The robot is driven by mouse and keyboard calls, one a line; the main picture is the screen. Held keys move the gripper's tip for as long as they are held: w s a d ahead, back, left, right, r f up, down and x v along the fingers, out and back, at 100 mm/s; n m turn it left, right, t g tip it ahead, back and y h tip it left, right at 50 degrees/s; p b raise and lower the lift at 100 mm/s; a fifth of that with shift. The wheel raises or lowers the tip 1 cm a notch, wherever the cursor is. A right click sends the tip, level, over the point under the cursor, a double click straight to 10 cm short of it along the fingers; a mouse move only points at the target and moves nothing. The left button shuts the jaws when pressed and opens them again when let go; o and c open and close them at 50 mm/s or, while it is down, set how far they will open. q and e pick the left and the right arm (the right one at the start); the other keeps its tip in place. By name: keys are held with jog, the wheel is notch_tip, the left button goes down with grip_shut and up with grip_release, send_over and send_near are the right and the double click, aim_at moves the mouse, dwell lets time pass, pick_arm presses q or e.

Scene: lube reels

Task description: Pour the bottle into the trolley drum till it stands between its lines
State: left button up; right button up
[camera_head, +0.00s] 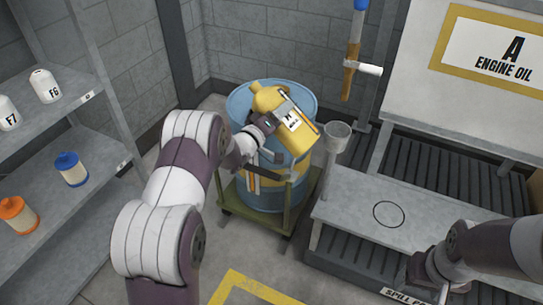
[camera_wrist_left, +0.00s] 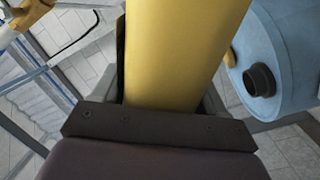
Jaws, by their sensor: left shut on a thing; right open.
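A yellow bottle (camera_head: 299,137) with a dark and white label is held by my left gripper (camera_head: 272,122), which is shut on it. In the left wrist view the bottle (camera_wrist_left: 175,50) fills the middle, and the drum (camera_wrist_left: 285,50) with a dark round fitting (camera_wrist_left: 262,80) is at the right. I cannot see any stream or the drum's level. My right gripper (camera_head: 422,285) is open at the lower right, partly hidden by its arm.
A grey bench (camera_head: 350,205) with a circle mark stands right of the drum, and a funnel-like cup (camera_head: 338,130) is by its corner. A hanging nozzle (camera_head: 352,70) is above the bench.

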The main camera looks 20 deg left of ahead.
pick_arm(q)
jog(key=w, duration=0.2)
jog(key=w+r, duration=0.1)
jog(key=w, duration=0.2)
jog(key=w+a+r, duration=0.1)
jog(key=w, duration=0.1)
jog(key=shift+w+r, duration=0.2)
jog(key=shift+r, duration=0.05)
jog(key=w+a+r+p, duration=0.1)
jog(key=w+r+p, duration=0.1)
jog(key=w, duration=0.6)
jog(key=shift+a+r+n, duration=0.2)
jog(key=shift+r+n, duration=0.1)
jog(key=shift+p+v, duration=0.45)
jog(key=shift+v, duration=0.35)
jog(key=shift+a, duration=0.1)
